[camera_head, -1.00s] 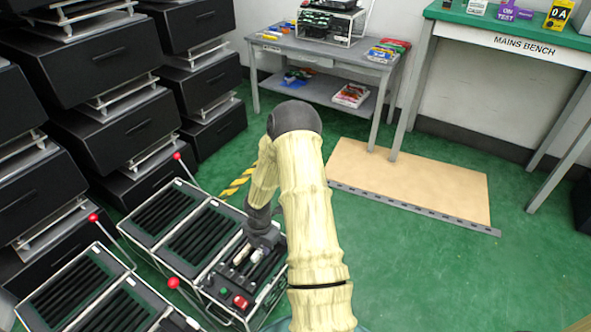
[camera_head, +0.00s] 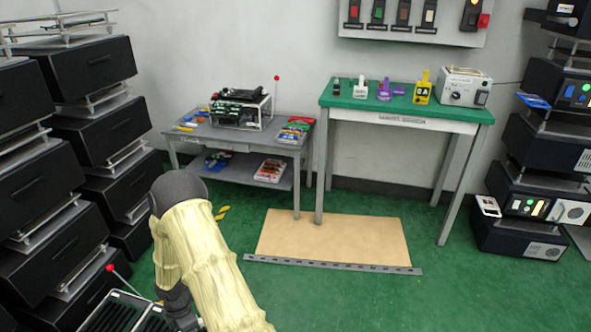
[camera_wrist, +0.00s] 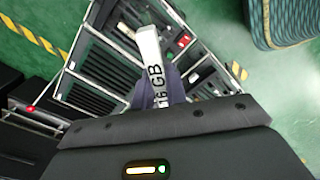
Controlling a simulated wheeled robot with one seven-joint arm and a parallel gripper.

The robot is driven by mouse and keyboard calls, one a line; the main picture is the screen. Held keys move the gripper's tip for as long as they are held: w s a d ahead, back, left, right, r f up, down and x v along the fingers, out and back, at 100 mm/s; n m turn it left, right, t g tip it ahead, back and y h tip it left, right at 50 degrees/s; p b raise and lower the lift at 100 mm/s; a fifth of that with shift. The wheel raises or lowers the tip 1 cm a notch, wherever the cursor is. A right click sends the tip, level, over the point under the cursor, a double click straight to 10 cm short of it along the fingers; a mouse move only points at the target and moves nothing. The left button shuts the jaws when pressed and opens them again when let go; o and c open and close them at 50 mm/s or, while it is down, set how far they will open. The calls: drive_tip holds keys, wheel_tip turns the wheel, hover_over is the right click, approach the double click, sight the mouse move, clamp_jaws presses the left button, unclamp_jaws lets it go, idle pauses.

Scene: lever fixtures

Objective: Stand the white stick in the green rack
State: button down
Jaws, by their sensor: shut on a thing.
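A white stick marked "16 GB" (camera_wrist: 151,62) stands out of my gripper in the wrist view. My gripper (camera_wrist: 160,88) is shut on its lower part, with a dark finger on each side. Behind it is a dark slatted rack on the floor (camera_wrist: 96,64); I cannot tell a gap between stick and rack. The head view shows only a corner of a slatted rack (camera_head: 118,312) at the bottom left. My arm hides the gripper and stick there. I cannot single out a green rack with certainty.
A grey table (camera_head: 250,137) and a green-topped bench (camera_head: 455,113) with small devices stand at the back wall. A tan mat (camera_head: 335,237) lies before them. Stacked black cabinets (camera_head: 85,70) line the left. Green floor is clear at centre right.

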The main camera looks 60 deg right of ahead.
drive_tip(key=a+r+m+p, duration=0.3)
drive_tip(key=r+m+p, duration=0.2)
drive_tip(key=r+p, duration=0.8)
drive_tip(key=w+a+r+m+p, duration=0.1)
drive_tip(key=a+r+m+p, duration=0.2)
drive_tip(key=r+p, duration=1.1)
drive_tip(key=a+r+m+p, duration=0.3)
drive_tip(key=r+m+p, duration=0.4)
drive_tip(key=r+p, duration=0.6)
wheel_tip(320, 180, up, 3)
drive_tip(key=shift+w+r+p, duration=0.15)
drive_tip(key=shift+r+p, duration=0.05)
drive_tip(key=shift+p, duration=0.2)
